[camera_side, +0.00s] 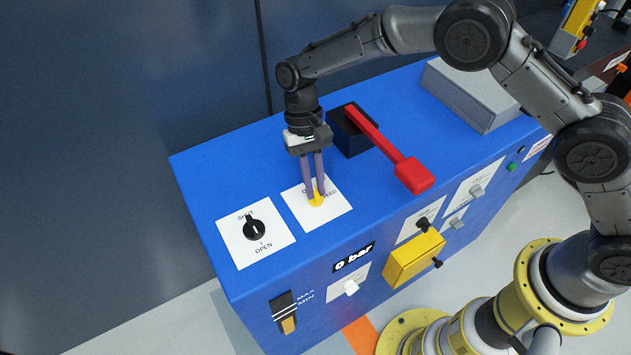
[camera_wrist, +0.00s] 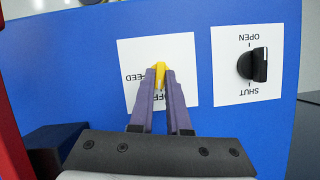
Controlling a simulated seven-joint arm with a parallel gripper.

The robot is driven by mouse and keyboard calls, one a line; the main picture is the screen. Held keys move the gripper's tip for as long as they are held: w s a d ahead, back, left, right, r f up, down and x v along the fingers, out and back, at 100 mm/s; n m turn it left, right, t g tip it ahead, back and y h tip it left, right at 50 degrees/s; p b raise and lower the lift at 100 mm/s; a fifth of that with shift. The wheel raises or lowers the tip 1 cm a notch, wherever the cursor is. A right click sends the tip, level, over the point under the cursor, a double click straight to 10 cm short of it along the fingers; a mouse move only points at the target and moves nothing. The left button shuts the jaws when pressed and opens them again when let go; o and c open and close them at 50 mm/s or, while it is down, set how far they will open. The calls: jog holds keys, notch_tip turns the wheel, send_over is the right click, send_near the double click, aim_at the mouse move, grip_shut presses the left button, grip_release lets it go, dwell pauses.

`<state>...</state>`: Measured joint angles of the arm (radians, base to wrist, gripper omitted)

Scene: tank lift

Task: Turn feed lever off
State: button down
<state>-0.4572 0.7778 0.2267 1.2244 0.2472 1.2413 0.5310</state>
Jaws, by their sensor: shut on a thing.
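The feed lever is a small yellow handle (camera_side: 317,200) on a white plate (camera_side: 334,216) on top of the blue cabinet. The plate's lettering is partly covered by my fingers. My gripper (camera_side: 315,196) points down over the plate, its two purple fingers shut on the yellow lever. In the wrist view the lever (camera_wrist: 159,68) shows between the fingertips (camera_wrist: 160,75), its yellow end sticking out past them. "FEED" and part of "OFF" can be read on the plate there.
A black SHUT/OPEN knob (camera_side: 254,229) sits on its plate left of the lever. A red lever (camera_side: 385,145) rises from a black box (camera_side: 345,135) to the right. A grey box (camera_side: 470,95) stands farther right. The front carries a "0 bar" display (camera_side: 353,257) and a yellow box (camera_side: 414,257).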

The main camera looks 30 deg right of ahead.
jog(key=shift+a+r+n+h, duration=0.1)
jog(key=shift+n+h, duration=0.3)
jog(key=shift+n, duration=0.7)
jog(key=c, duration=0.9)
grip_release()
jog(key=v, duration=1.3)
jog(key=shift+w+r, duration=0.1)
jog(key=shift+r, duration=0.25)
